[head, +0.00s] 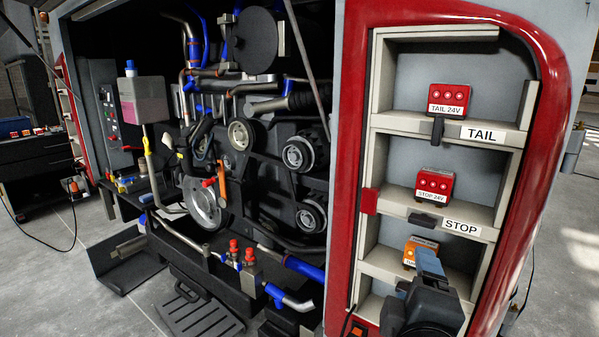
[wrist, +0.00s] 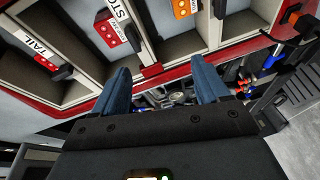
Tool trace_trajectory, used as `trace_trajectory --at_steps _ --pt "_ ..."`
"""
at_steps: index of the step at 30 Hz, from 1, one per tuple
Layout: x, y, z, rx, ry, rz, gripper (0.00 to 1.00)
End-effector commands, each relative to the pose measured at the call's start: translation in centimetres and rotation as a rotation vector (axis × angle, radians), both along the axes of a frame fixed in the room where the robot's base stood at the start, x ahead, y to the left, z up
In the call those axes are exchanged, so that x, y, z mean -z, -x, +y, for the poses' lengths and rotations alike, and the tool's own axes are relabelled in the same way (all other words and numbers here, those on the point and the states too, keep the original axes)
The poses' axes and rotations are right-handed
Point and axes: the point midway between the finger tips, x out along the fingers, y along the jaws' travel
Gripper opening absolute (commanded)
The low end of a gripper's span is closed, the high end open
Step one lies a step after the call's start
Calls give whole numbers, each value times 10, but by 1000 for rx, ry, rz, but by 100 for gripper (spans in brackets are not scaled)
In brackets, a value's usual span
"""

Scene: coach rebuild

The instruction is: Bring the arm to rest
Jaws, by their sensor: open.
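My gripper (head: 428,265) is at the lower right in the head view, in front of the lower compartments of the red-framed cabinet (head: 355,150). In the wrist view my gripper (wrist: 163,84) has its two blue fingers wide apart with nothing between them. The arm behind it is mostly out of view. An orange box (head: 421,244) sits in the compartment below the STOP label, partly hidden by my gripper. It also shows at the top of the wrist view (wrist: 184,7), apart from the fingers.
A red TAIL 24V box (head: 449,97) and a red STOP 24V box (head: 434,187) sit in the upper compartments. Dark latches (head: 438,129) stick out at the shelf edges. The open engine bay (head: 245,150) is to the left. Grey floor (head: 80,290) shows at lower left.

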Motion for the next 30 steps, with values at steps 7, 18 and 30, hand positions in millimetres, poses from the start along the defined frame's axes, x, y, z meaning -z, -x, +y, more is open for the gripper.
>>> trace_trajectory --at_steps 7,18,30 --pt "80 64 -7 -108 -219 37 74" --pt "142 184 -18 -166 -634 61 74" --pt "138 316 -37 -77 -1117 11 74"
